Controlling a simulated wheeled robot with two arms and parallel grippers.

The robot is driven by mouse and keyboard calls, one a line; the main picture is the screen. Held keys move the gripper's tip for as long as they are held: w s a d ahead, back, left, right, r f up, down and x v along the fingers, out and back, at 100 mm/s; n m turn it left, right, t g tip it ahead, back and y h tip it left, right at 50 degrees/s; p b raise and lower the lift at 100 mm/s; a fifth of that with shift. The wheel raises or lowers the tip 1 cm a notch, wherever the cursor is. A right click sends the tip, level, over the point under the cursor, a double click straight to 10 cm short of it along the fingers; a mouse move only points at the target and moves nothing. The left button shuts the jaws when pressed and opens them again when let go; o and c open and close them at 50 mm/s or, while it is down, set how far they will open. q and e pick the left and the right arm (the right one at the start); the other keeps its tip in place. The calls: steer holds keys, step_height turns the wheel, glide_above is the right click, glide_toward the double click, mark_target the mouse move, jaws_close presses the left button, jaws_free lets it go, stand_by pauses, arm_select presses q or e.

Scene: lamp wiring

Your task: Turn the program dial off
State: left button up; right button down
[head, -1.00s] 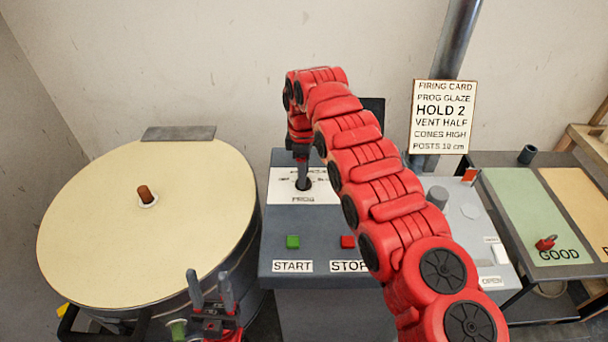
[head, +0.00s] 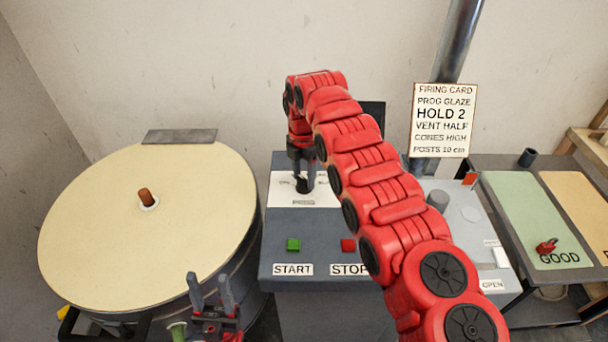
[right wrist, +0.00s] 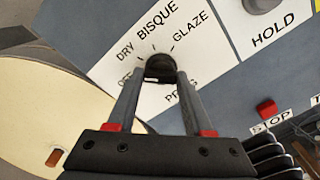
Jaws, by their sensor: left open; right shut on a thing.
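The black program dial (right wrist: 160,67) sits on a white panel (right wrist: 112,62) marked OFF, DRY, BISQUE and GLAZE, with PROG below. My right gripper (right wrist: 160,80) has its two fingers on either side of the dial and is shut on it. In the head view the dial (head: 303,186) is mostly hidden under my right gripper (head: 303,174), which points down at it. The left finger partly covers the OFF label, and I cannot tell which mark the dial points to. My left gripper (head: 211,292) is open and empty at the front, beside the kiln.
The round kiln (head: 110,230) with a cream lid stands left. A green START button (head: 293,245) and red STOP button (head: 348,245) are on the console front. The HOLD dial (right wrist: 262,4) is beside the program panel. A firing card (head: 443,120) hangs behind.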

mark_target(303, 179)
steer(key=shift+n, duration=2.2)
steer(key=shift+c, duration=1.5)
jaws_free()
step_height(303, 179, up, 3)
steer(key=shift+a+r+b, duration=0.1)
steer(key=shift+a+b, duration=0.05)
steer(key=shift+b, duration=0.15)
step_height(303, 179, up, 14)
steer(key=p, duration=1.3)
